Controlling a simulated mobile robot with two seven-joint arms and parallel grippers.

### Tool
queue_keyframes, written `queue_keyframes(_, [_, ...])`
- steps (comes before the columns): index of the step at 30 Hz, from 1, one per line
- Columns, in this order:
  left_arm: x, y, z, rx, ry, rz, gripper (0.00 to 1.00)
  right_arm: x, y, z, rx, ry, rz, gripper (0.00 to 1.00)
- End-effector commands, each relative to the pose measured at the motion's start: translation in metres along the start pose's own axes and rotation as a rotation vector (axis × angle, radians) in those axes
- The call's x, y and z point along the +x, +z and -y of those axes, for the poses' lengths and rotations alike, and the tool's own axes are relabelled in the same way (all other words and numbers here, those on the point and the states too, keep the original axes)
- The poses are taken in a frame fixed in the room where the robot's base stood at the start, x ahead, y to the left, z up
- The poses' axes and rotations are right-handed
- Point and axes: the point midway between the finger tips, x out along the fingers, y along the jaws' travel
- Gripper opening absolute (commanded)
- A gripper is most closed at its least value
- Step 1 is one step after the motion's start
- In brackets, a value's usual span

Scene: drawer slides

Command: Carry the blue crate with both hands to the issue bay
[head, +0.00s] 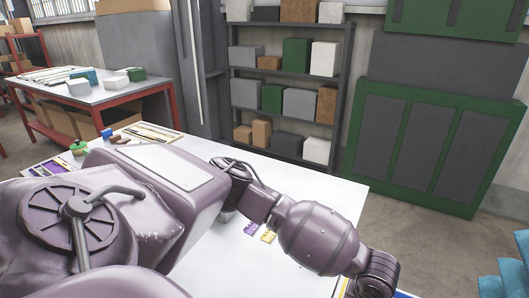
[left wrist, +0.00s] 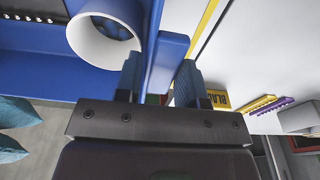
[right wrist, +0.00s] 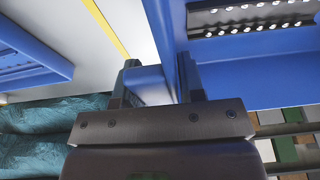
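The blue crate shows in both wrist views. In the left wrist view its blue wall (left wrist: 172,47) stands between the fingers of my left gripper (left wrist: 160,85), which look closed on it. A white tube-like part (left wrist: 103,45) is inside the crate. In the right wrist view my right gripper (right wrist: 156,82) has its fingers on either side of another part of the crate wall (right wrist: 168,35). In the head view my arm hides both grippers and most or all of the crate. I cannot identify the issue bay for sure.
A yellow line (right wrist: 107,28) marks the white surface beside the crate. Another blue piece (right wrist: 30,58) is at the left of the right wrist view. Yellow and purple parts (head: 268,237) lie on the white table (head: 325,190). Teal bags (head: 514,272) are at lower right.

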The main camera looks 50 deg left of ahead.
Motion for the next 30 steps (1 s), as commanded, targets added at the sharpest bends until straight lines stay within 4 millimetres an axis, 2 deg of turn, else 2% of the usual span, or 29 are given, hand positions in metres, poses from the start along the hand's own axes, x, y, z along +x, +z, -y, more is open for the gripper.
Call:
queue_keyframes(11, [0.0006, 0.0006, 0.0006, 0.000, -0.001, 0.002, 0.44, 0.0000, 0.0001, -0.0003, 0.001, 0.000, 0.000, 0.45])
queue_keyframes(17, [0.0007, 0.0007, 0.0006, 0.000, -0.001, 0.002, 0.72, 0.0000, 0.0001, -0.0003, 0.001, 0.000, 0.000, 0.45])
queue_keyframes(18, [0.0007, 0.0007, 0.0007, 0.000, -0.002, 0.002, 0.74, 0.0000, 0.0001, -0.0003, 0.001, 0.000, 0.000, 0.45])
queue_keyframes(23, [0.0007, 0.0007, 0.0007, 0.000, -0.002, 0.002, 0.74, 0.0000, 0.0001, -0.0004, 0.001, 0.000, 0.000, 0.45])
queue_keyframes(28, [0.0010, 0.0009, 0.0008, 0.000, -0.002, 0.002, 0.51, 0.0004, 0.0005, -0.0004, 0.001, 0.000, 0.001, 0.45])
queue_keyframes(30, [0.0010, 0.0009, 0.0008, 0.000, -0.002, 0.002, 0.51, 0.0003, 0.0004, -0.0004, 0.001, 0.000, 0.001, 0.45])
